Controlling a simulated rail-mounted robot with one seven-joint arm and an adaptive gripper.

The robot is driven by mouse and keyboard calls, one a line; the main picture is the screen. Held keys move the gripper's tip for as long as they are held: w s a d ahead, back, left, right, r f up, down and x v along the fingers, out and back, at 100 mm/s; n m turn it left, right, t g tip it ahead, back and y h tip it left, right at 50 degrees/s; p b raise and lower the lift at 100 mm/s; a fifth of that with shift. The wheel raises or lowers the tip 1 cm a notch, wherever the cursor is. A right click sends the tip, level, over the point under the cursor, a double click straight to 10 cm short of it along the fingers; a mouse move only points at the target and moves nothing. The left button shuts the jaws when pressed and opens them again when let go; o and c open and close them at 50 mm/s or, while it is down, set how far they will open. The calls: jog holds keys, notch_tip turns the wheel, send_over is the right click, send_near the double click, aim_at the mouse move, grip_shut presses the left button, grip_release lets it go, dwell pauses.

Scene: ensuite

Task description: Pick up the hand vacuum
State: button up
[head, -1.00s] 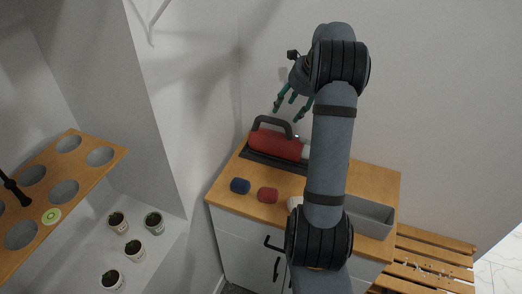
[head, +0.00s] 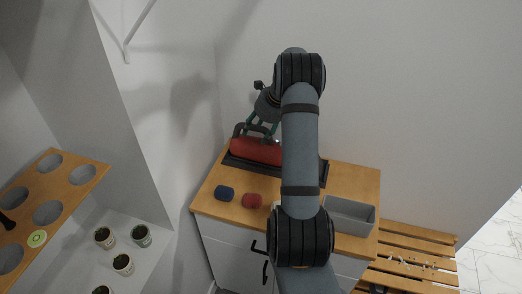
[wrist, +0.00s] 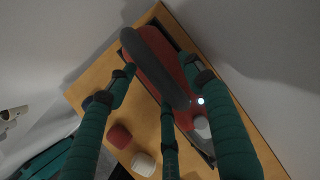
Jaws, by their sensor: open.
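The hand vacuum (head: 258,151) is red with a dark loop handle and lies in a dark tray at the back of the wooden cabinet top. In the wrist view, the vacuum's dark handle (wrist: 155,66) runs diagonally between my fingers, with the red body beneath it. My gripper (head: 262,126) is open and right above the vacuum at its handle. In the wrist view, its green fingers (wrist: 160,95) stand on both sides of the handle. I cannot tell whether they touch it. My arm hides the vacuum's right end in the head view.
A blue object (head: 224,193) and a red one (head: 251,201) sit in front of the tray (head: 323,172). A grey bin (head: 349,214) is at the right. A wall stands close behind. A slatted bench (head: 420,246) is at right, a holed wooden shelf (head: 67,188) and potted plants at left.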

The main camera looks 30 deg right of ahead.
jog(key=shift+c, duration=0.4)
grip_shut()
dwell(0.4)
jog(key=shift+r, duration=0.1)
dwell(0.4)
